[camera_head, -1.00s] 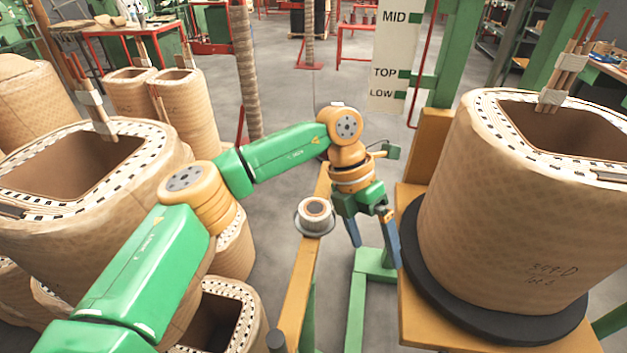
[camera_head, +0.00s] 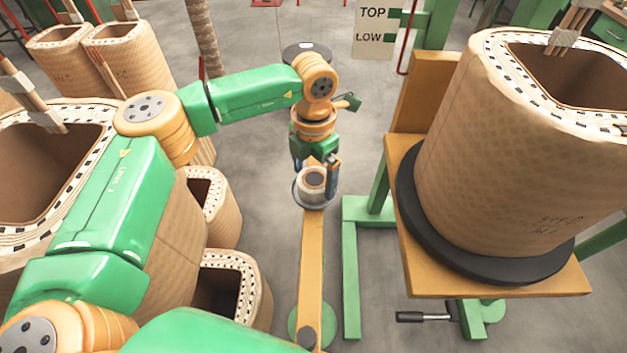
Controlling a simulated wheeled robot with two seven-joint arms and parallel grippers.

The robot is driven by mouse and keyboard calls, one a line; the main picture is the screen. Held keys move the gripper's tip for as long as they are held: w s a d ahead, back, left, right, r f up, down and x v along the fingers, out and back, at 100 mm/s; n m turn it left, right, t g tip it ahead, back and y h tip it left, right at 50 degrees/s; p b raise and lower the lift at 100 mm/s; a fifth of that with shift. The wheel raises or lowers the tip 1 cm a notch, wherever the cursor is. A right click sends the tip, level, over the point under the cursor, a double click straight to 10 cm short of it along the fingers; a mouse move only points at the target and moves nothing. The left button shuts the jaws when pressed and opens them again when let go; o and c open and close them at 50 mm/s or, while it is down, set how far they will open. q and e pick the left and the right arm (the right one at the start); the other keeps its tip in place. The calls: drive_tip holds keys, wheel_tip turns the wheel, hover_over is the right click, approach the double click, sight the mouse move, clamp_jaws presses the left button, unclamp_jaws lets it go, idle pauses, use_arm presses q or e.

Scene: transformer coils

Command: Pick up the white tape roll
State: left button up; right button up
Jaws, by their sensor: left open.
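The white tape roll (camera_head: 311,192) sits on a grey round plate at the far end of a narrow wooden beam (camera_head: 311,255). Its top face shows a brown core ring and a dark centre. My left gripper (camera_head: 316,178) points down at the roll, open. One finger shows at the roll's right side, and the other shows partly at its left, behind the wooden tip. I cannot tell whether the fingers touch the roll. My right gripper is out of view.
A large paper-wrapped coil (camera_head: 520,160) stands on a black disc (camera_head: 480,262) on a wooden platform (camera_head: 420,285) at right. More wrapped coils (camera_head: 135,60) crowd the left.

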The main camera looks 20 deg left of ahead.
use_arm(q)
drive_tip(key=shift+d, duration=0.15)
drive_tip(key=c, duration=0.6)
drive_tip(key=shift+r, duration=0.1)
drive_tip(key=c, duration=0.6)
